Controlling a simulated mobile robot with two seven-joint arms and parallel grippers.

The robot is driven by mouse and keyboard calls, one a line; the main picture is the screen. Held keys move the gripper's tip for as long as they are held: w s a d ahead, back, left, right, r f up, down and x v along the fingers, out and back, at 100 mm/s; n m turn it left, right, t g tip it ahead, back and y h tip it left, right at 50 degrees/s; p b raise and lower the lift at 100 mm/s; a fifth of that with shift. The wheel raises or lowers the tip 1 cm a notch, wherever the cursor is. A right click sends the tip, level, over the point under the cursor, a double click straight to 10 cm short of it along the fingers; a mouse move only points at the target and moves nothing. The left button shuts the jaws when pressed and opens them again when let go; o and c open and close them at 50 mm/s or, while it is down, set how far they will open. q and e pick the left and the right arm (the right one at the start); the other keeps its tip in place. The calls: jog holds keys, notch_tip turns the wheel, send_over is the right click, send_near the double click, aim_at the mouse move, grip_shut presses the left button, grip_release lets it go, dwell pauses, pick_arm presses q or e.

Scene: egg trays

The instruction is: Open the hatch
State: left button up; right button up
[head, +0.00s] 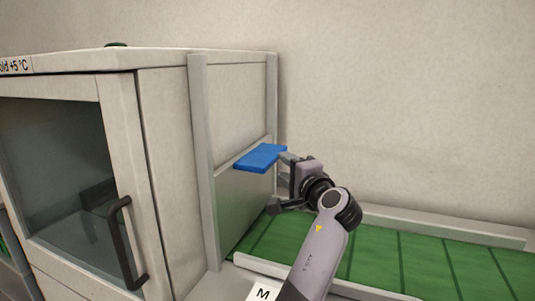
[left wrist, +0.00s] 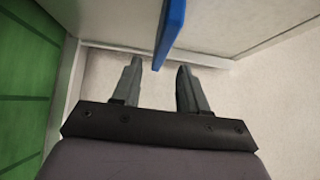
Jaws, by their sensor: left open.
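The hatch (head: 243,205) is a grey panel between two upright grey posts on the side of the cold cabinet, and it stands down at the conveyor end. A flat blue handle (head: 261,157) sticks out from its top edge. My left gripper (head: 281,181) is at the right end of the handle, with its fingers spread. In the left wrist view the blue handle (left wrist: 172,30) reaches down to the gap between the two open fingertips (left wrist: 159,66). I cannot tell whether either finger touches it. My right gripper is not in view.
A green conveyor (head: 390,258) with pale side rails runs right from the hatch. The cold cabinet (head: 165,130) has a glass door with a dark handle (head: 125,240) at the left. A white card marked M (head: 262,293) is at the bottom. A plain wall stands behind.

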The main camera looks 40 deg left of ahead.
aim_at(277, 159)
pick_arm(q)
jog(key=shift+b+x, duration=0.65)
jog(key=shift+x, duration=3.15)
grip_shut()
